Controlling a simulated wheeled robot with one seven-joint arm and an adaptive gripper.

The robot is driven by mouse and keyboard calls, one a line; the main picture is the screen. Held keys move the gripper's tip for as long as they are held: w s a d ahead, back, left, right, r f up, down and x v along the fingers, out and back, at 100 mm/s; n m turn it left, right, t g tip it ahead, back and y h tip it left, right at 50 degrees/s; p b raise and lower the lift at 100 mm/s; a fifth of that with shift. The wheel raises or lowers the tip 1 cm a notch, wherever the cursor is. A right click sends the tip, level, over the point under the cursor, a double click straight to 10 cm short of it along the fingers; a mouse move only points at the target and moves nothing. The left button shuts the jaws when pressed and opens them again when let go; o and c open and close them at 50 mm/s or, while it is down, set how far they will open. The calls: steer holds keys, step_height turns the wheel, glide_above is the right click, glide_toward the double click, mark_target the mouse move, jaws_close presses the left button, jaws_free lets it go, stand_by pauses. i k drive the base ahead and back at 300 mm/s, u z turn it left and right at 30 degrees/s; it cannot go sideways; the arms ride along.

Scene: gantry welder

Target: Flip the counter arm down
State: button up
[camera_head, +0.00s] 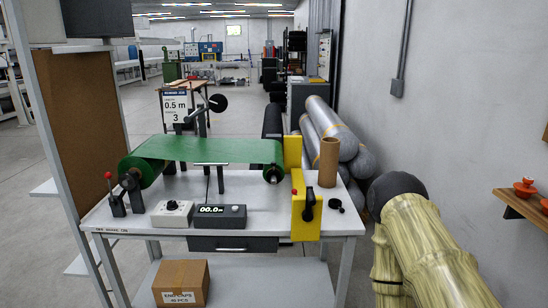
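The counter arm (199,111) is a thin grey arm with a black wheel (218,103) at its end. It is raised, tilted up to the right, with the wheel above and apart from the green sheet (205,149). The sheet spans between two rollers on the bench. A grey counter box (219,216) on the bench front shows "00.0 m". My gripper is not in view.
The white bench (265,225) carries a control box with a dial (173,213), a red-knobbed lever (112,190), a yellow unit with a black handle (306,210) and a brown tube (328,162). Large wrapped rolls (330,130) lie behind right. Floor is open at left.

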mark_target(217, 103)
steer(key=z, duration=1)
steer(key=i, duration=0.6)
steer(key=u, duration=2.65)
